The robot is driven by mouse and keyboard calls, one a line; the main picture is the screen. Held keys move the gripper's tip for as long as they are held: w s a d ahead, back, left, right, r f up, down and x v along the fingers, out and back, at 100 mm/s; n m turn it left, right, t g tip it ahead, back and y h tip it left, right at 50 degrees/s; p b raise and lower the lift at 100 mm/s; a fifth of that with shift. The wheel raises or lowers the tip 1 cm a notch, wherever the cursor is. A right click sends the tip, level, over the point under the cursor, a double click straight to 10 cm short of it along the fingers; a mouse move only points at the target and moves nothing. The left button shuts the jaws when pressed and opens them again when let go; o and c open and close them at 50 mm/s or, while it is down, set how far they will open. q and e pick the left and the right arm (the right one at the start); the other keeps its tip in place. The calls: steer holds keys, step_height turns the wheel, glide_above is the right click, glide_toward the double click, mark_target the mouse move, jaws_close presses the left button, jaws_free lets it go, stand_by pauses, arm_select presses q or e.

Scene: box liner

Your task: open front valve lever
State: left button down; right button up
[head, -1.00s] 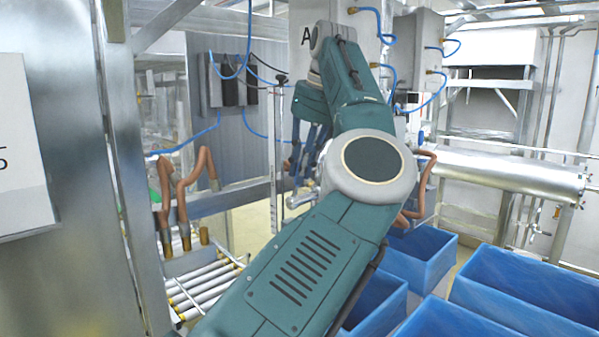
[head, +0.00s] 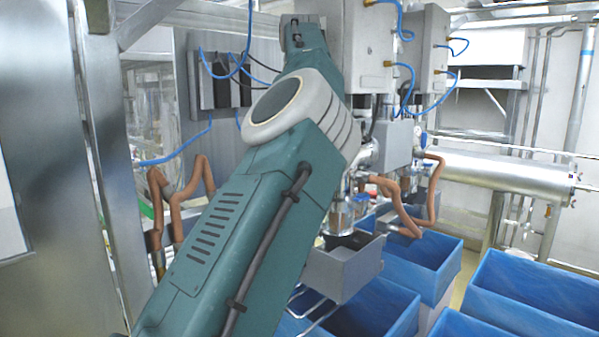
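No lever can be singled out for certain as the front valve lever. Bent copper-coloured handles or pipes (head: 402,208) stick out on the right, beside silver valve fittings (head: 366,155) under the grey machine boxes. Another bent copper-coloured piece (head: 197,178) stands at the left, near the metal frame. One of my teal arms rises from the bottom across the middle and hides part of the machine. Neither of my grippers is visible, so I cannot see what they touch or hold.
Blue bins (head: 536,285) fill the lower right. A grey tray-like box (head: 342,268) sits under the fittings, right beside my arm in the picture. A steel post (head: 105,150) stands at the left, and a large horizontal cylinder (head: 505,175) lies at the right.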

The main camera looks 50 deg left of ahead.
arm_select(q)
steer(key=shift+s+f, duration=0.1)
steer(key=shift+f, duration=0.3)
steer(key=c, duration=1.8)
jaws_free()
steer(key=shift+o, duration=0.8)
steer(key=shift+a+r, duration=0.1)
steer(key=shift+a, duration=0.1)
